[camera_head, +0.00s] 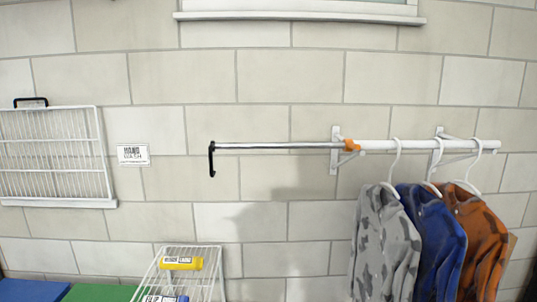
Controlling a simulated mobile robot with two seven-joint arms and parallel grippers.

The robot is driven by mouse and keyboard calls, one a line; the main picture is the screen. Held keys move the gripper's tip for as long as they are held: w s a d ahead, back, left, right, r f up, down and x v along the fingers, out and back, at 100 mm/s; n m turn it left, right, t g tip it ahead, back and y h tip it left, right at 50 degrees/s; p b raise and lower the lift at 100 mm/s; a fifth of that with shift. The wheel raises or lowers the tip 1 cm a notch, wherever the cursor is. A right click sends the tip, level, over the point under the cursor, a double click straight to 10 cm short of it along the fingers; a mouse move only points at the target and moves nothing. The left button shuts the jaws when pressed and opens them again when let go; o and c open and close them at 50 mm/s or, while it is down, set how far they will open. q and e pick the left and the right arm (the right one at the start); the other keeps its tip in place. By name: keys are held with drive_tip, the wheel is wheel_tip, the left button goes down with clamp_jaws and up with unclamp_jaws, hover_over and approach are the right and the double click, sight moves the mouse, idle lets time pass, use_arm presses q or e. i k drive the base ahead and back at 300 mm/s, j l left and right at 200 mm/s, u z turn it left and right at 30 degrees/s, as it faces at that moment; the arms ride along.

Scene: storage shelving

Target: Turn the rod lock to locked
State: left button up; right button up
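A clothes rod is fixed along the tiled wall. Its thin metal section (275,146) extends left and ends in a black hook-shaped piece (211,160) that hangs down. Its thicker white section (410,145) runs right, on white wall brackets (335,150). The orange rod lock (350,145) sits where the two sections meet; whether it is locked or unlocked cannot be told at this size. Neither of my grippers shows in the head view.
Grey (383,240), blue (430,240) and orange-brown (476,240) jackets hang on the white section. A wire rack (50,155) hangs at left beside a "hand wash" sign (133,154). A small wire shelf (207,262) holds a yellow bottle (181,263). Wall space below the thin section is clear.

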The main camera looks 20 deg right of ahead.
sight(350, 146)
drive_tip(key=l+z, duration=0.2)
drive_tip(key=z, duration=0.75)
drive_tip(key=i+j, duration=0.05)
